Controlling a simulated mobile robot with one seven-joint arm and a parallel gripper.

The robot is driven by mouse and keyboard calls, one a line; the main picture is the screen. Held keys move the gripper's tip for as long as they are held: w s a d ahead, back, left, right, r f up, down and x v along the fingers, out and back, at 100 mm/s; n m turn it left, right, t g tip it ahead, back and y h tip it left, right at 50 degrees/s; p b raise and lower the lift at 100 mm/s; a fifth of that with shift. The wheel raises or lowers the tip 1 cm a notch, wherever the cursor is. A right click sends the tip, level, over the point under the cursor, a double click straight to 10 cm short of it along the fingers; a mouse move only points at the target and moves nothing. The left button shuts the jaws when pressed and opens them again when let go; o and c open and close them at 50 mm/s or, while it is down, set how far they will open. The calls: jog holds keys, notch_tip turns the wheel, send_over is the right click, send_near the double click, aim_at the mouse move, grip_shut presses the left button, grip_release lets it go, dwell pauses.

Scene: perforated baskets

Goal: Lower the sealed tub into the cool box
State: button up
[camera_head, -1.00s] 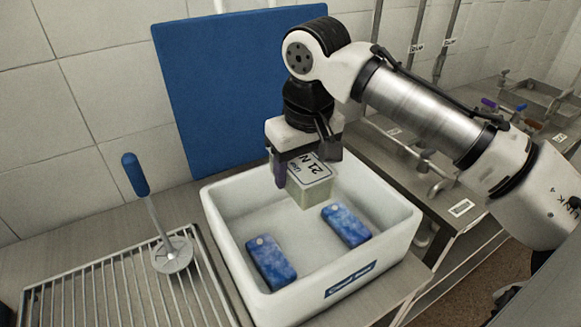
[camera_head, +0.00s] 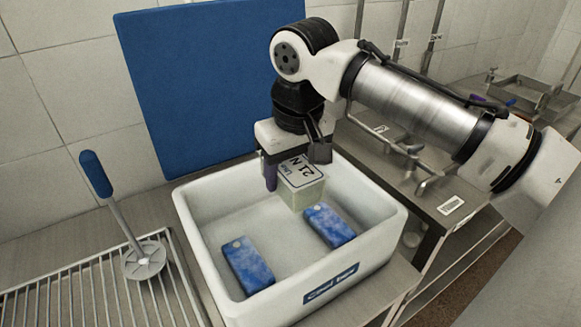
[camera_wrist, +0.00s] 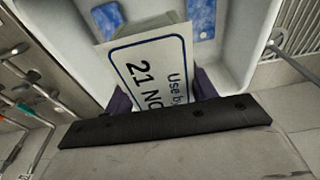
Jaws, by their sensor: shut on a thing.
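The sealed tub (camera_head: 303,192) is a pale, squarish tub with a white "Use by 21 N…" label on top. My gripper (camera_head: 291,174) is shut on it, with purple fingers at its sides. The tub's label (camera_wrist: 152,70) fills the middle of the wrist view between the fingers. The cool box (camera_head: 190,218) is a white open box with a blue front label. The tub hangs inside its walls, toward the back, behind the right ice pack. Whether the tub's underside touches the floor of the box I cannot tell.
Two blue ice packs lie on the box floor, one at left (camera_head: 248,266) and one at right (camera_head: 330,226). A blue-handled masher (camera_head: 120,210) stands on the wire rack (camera_head: 95,290) at left. A blue board (camera_head: 200,80) leans on the wall behind.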

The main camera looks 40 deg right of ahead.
notch_tip(320, 180, down, 15)
jog(key=b, duration=0.8)
jog(key=shift+r, duration=0.2)
jog(key=o, duration=1.7)
notch_tip(320, 180, up, 15)
jog(key=p, duration=1.3)
jog(key=shift+p, duration=0.35)
